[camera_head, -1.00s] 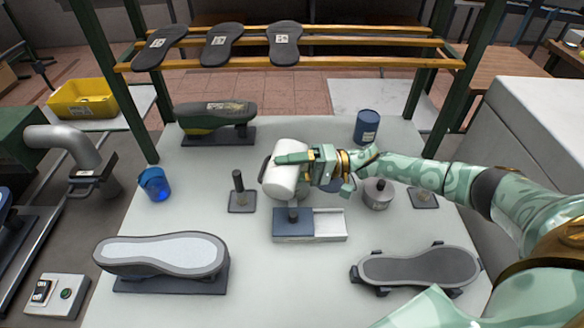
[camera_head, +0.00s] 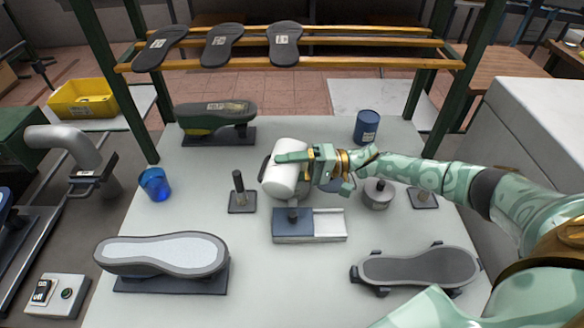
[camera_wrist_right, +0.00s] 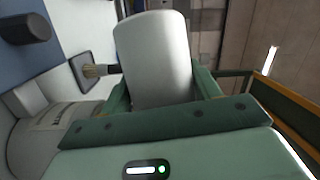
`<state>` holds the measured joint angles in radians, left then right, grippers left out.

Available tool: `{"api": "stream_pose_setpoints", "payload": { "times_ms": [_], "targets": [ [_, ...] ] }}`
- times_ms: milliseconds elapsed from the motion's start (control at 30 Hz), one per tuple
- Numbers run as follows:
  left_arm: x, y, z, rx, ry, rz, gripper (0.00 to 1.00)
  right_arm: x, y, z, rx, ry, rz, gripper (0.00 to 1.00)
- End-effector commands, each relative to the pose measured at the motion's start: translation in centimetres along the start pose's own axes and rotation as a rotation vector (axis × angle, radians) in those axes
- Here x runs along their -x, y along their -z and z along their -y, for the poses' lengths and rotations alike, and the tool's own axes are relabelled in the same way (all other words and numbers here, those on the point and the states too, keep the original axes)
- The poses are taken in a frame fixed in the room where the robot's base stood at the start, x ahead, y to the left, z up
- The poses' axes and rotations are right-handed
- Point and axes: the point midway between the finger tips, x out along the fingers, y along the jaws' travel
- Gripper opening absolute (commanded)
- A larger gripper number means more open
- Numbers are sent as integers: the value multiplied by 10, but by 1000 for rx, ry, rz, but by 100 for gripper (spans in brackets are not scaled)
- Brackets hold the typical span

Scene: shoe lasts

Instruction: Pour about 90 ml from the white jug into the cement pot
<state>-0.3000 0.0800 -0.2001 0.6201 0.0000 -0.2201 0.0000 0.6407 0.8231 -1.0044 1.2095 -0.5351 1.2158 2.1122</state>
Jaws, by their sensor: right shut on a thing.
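The white jug (camera_head: 285,172) is tilted well over above the middle of the table, with a dark part at its left side. It also shows large in the right wrist view (camera_wrist_right: 157,58). My right gripper (camera_head: 308,165) is shut on the jug from the right, its fingers along the jug's side. A small grey round pot (camera_head: 377,196) stands to the right, below my forearm; I cannot tell for sure that it is the cement pot. What lies directly under the jug is mostly hidden, and I see no clear stream of liquid. My left gripper is out of view.
A blue cup (camera_head: 155,185) stands at the left. A blue-and-metal sliding block (camera_head: 309,225) lies just in front of the jug. A dark peg on a base (camera_head: 240,196), shoe lasts (camera_head: 165,255) and a blue tin (camera_head: 366,127) stand around. The front middle is clear.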

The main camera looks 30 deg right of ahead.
Motion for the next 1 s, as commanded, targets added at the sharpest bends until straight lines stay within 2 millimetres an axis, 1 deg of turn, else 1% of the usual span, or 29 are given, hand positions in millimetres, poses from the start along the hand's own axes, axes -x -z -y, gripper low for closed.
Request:
{"api": "stream_pose_setpoints", "payload": {
  "times_ms": [33,67,100,133,1000],
  "targets": [
    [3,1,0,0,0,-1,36,-1,-4,6,120,-46,17,33],
    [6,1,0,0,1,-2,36,-2,-5,9,186,-73,23,33],
    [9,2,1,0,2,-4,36,-2,-6,3,225,-92,26,33],
    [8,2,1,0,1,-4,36,-2,-6,1,235,-95,27,33],
    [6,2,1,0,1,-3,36,-2,-6,-1,229,-93,26,33]
  ]
}}
